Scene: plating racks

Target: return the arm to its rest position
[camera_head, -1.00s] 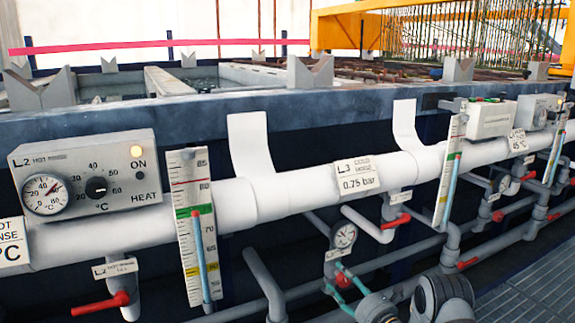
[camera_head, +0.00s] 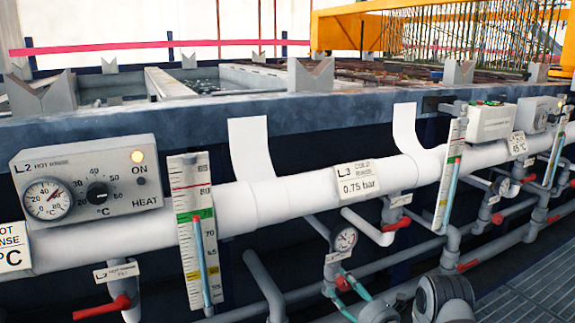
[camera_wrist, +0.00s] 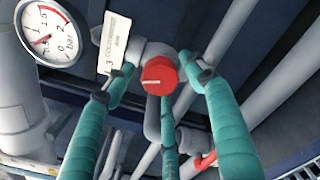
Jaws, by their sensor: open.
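My gripper (camera_wrist: 155,64) shows in the wrist view with its teal, dark-tipped fingers spread apart. A red round valve knob (camera_wrist: 159,76) sits in the gap between them, beyond or near the fingertips; I cannot tell whether they touch it. Nothing is held. In the head view my gripper (camera_head: 350,284) is low, right of centre, with its teal fingers just below the small round gauge (camera_head: 344,240). Part of the red valve handle (camera_head: 342,284) shows between the fingers. My arm comes in from the bottom edge.
A gauge (camera_wrist: 47,33) and a white tag (camera_wrist: 115,43) are close to the left finger. A thick white pipe (camera_head: 300,196) crosses above the gripper. Grey pipes and red-handled valves (camera_head: 397,223) stand close around it. Grated floor (camera_head: 520,295) lies at lower right.

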